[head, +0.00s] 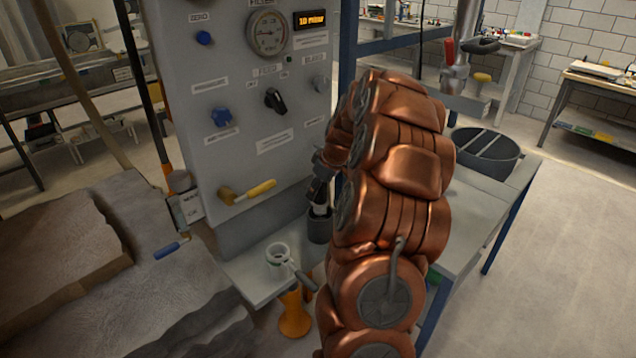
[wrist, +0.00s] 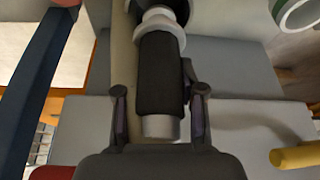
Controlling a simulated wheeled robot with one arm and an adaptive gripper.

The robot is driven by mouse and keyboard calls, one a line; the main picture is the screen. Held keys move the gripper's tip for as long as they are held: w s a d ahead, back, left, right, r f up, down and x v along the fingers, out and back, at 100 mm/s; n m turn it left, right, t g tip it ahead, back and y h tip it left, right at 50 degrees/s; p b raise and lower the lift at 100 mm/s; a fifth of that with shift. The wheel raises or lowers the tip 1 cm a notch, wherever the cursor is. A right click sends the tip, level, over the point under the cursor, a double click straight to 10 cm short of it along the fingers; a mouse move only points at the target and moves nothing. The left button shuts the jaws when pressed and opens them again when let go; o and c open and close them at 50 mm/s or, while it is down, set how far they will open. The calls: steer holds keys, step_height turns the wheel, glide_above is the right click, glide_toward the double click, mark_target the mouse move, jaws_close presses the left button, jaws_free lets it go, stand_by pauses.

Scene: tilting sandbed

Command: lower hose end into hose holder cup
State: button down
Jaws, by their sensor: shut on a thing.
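The hose end (wrist: 160,75) is a black sleeve with a pale collar and light grey ends. In the wrist view it lies lengthwise between the two fingers of my gripper (wrist: 158,92), which is shut on it. In the head view my gripper (head: 320,172) is partly hidden behind my copper arm. The hose end's pale lower part (head: 320,210) points down at the mouth of the dark hose holder cup (head: 319,230). I cannot tell how far it is inside. The cup stands on the grey ledge, its right side close to my arm.
A white ring-shaped holder with a handle (head: 278,254) is on the grey ledge (head: 240,275), left of the cup. The sandbed (head: 60,250) is at left. A dark round bin (head: 485,152) stands at right.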

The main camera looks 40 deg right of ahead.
steer(key=shift+f+p, duration=0.35)
steer(key=shift+f, duration=1)
steer(key=shift+f+b, duration=0.55)
steer(key=shift+b, duration=0.15)
steer(key=c, duration=0.6)
jaws_free()
steer(key=v, duration=1.2)
steer(key=shift+f, duration=0.1)
